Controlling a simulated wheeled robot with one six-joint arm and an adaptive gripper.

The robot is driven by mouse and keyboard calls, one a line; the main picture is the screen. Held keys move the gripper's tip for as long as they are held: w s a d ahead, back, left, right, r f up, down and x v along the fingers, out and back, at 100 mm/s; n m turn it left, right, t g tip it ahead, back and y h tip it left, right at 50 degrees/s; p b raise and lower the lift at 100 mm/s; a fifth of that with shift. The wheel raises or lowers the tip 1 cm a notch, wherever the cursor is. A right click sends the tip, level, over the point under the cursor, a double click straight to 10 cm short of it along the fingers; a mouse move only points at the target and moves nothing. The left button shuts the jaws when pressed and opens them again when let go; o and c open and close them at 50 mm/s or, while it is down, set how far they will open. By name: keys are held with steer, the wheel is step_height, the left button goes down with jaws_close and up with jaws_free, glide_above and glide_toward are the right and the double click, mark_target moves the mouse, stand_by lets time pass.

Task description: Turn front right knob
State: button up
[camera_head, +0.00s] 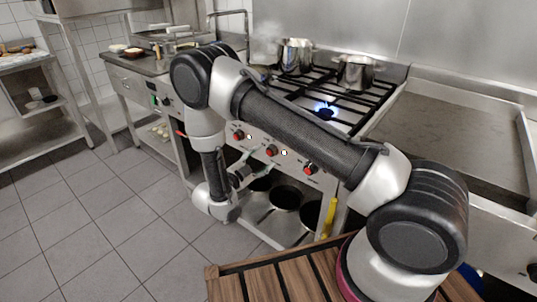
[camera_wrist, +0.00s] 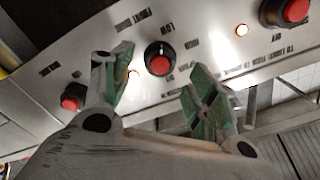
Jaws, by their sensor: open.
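The stove panel has red-centred knobs. The rightmost knob (camera_head: 310,169) in the head view lies below the lit front burner (camera_head: 325,112). It appears to be the left knob (camera_wrist: 72,97) in the wrist view, where the panel looks upside down. The middle knob (camera_head: 271,151) shows in the wrist view (camera_wrist: 158,60) between and beyond my fingertips. My gripper (camera_head: 244,174) is open and empty in front of the panel, and its green-padded fingers (camera_wrist: 160,80) show in the wrist view. No finger visibly touches a knob. My arm hides part of the stove.
Another knob (camera_head: 238,136) is left of the middle one. Pots (camera_head: 296,57) stand at the back of the stove. Pans (camera_head: 285,197) lie on the shelf below. A yellow handle (camera_head: 328,218) is at the right. The tiled floor (camera_head: 100,230) at left is clear.

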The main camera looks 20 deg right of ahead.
mark_target(268, 154)
steer(key=shift+x, duration=2.35)
steer(key=c, duration=1)
